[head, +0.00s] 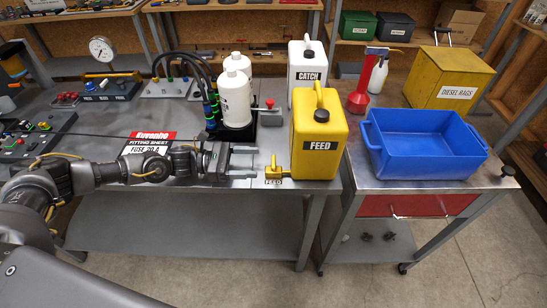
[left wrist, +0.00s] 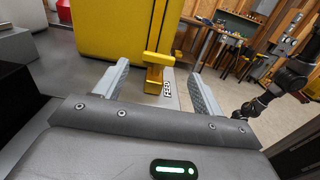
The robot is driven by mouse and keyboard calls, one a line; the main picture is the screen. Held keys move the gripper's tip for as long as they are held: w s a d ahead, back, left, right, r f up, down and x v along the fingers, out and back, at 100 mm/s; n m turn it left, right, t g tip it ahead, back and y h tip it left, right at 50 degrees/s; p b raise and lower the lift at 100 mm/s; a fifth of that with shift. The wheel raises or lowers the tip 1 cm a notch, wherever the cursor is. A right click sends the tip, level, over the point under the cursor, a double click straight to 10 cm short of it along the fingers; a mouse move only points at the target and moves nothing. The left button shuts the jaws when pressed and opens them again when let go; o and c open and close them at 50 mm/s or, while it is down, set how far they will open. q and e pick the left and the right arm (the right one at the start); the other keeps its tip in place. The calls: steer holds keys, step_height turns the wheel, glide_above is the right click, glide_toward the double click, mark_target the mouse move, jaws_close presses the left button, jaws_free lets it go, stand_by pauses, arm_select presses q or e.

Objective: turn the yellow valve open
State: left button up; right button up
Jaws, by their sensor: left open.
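The yellow valve (head: 276,171) sits low at the front of the yellow FEED can (head: 319,145), near the table's front edge. A short upright yellow piece rises at its left end. A small FEED label lies just in front of it. My left gripper (head: 256,163) is open and empty, just left of the valve, with its fingers pointing at it. In the left wrist view the valve (left wrist: 156,70) shows ahead, between the two spread fingertips. I cannot tell whether they touch it. My right gripper is not seen.
White bottles (head: 236,95) and a white CATCH can (head: 307,65) stand behind. A fitting sheet (head: 150,142) lies behind my left arm. The floor in front is clear.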

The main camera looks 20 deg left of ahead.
mark_target(273, 161)
arm_select(q)
steer(key=p+x, duration=0.2)
steer(key=x, duration=0.4)
steer(key=shift+r, duration=0.15)
steer(key=shift+w+d, duration=0.2)
steer(key=shift+d, duration=0.35)
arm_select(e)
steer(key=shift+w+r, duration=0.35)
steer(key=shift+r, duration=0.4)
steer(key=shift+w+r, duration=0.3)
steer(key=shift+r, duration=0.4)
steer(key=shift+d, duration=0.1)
arm_select(q)
steer(key=c, duration=1)
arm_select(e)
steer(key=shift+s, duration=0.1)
